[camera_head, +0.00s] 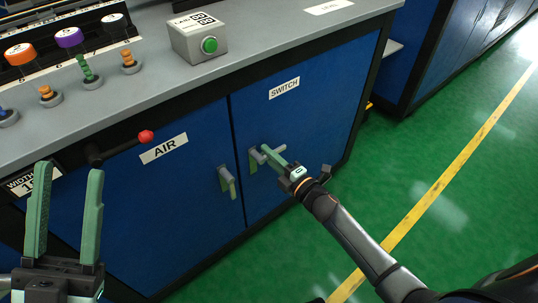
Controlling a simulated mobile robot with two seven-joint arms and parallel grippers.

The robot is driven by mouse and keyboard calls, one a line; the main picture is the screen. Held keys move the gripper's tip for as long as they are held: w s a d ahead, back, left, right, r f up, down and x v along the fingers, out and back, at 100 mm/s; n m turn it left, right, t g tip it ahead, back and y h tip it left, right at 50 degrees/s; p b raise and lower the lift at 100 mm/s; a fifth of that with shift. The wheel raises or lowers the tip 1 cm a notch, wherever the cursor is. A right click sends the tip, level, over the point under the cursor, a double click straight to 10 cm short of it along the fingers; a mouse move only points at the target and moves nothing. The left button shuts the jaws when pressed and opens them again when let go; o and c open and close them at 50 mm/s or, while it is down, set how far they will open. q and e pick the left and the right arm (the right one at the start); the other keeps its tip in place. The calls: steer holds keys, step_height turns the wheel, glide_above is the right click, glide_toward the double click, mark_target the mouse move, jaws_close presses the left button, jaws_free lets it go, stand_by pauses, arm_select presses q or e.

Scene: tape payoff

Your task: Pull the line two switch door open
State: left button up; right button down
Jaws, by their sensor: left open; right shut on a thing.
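The blue switch door (309,122) is the right-hand door of the cabinet, with a white SWITCH label (284,88). It looks flush with the cabinet front. My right gripper (270,154) is at the grey handle (254,159) on this door's left side and is shut on it; the fingers hide part of the handle. My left gripper (68,205) is open and empty, fingers pointing up, in front of the air door at the lower left.
The blue air door (178,185) has its own grey handle (228,182). A lever with a red knob (146,137) sticks out above it. On the grey top stand a box with a green button (209,45) and several coloured spools. Green floor (440,140) lies clear at the right.

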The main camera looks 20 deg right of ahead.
stand_by(0.3)
arm_select(q)
step_height(320, 180, up, 2)
steer(key=shift+a+r+p, duration=0.1)
steer(key=shift+r+p, duration=0.1)
steer(key=shift+p, duration=1)
arm_select(e)
steer(key=s+d+n+g+y, duration=0.3)
steer(key=s+d+y, duration=0.2)
steer(key=s+d, duration=0.8)
steer(key=s, duration=0.4)
steer(key=shift+d+n, duration=0.15)
steer(key=shift+n, duration=0.15)
arm_select(q)
steer(key=shift+s, duration=0.1)
arm_select(e)
steer(key=c, duration=0.8)
jaws_free()
arm_select(q)
steer(key=shift+r+m+p, duration=0.4)
steer(key=shift+r+p, duration=0.35)
arm_select(e)
steer(key=v, duration=1.2)
steer(key=shift+s+d, duration=0.15)
